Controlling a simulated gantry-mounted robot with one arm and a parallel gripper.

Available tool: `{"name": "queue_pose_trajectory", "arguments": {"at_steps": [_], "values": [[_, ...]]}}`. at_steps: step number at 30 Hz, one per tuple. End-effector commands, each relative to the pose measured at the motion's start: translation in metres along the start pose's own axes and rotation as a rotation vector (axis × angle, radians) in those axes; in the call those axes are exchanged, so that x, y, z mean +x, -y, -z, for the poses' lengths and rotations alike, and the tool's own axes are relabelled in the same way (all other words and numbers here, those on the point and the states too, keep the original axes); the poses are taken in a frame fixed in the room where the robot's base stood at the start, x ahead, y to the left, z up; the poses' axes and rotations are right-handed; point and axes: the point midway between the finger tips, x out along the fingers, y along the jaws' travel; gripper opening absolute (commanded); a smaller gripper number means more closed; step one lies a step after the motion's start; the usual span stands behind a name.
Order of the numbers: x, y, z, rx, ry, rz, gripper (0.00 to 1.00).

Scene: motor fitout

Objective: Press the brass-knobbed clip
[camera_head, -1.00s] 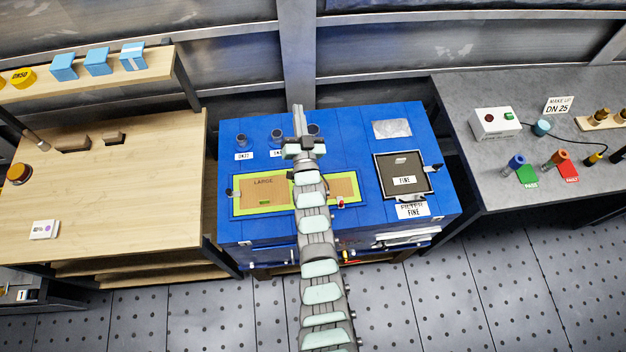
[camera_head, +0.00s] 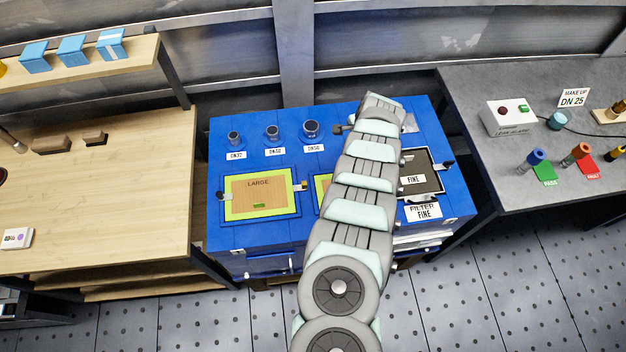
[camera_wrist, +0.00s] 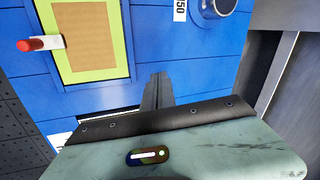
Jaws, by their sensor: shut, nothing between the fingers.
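In the head view the clip with a brass-coloured knob (camera_head: 303,186) sits at the right edge of the green-framed LARGE panel (camera_head: 228,214) on the blue bench. A dark-knobbed clip (camera_head: 221,196) sits at that panel's left edge. A second green-framed panel (camera_head: 320,186) is mostly hidden behind my arm. The wrist view shows a green-framed panel (camera_wrist: 97,78) with a red-knobbed clip (camera_wrist: 40,43) on its edge. My gripper (camera_wrist: 158,82) is shut and empty above the blue bench, apart from that clip. In the head view my arm hides most of it.
The blue bench (camera_head: 250,237) also carries several dark round fittings (camera_head: 272,133) at the back. A black-framed FINE panel (camera_head: 433,187) lies at its right, with a dark clip (camera_head: 447,164). A wooden table (camera_head: 100,190) stands left and a grey table (camera_head: 470,95) right.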

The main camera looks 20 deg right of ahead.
Motion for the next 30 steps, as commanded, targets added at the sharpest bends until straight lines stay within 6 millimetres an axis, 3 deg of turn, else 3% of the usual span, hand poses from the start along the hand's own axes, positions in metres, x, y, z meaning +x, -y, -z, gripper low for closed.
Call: {"name": "queue_pose_trajectory", "arguments": {"at_steps": [6, 13, 25, 30], "values": [[-0.034, -0.035, -0.04, 0.187, 0.236, -0.161, 0.0], [-0.063, -0.052, -0.069, 0.27, 0.369, -0.252, 0.0], [-0.067, -0.053, -0.072, 0.278, 0.382, -0.262, 0.0], [-0.056, -0.056, -0.076, 0.277, 0.381, -0.263, 0.0]]}}
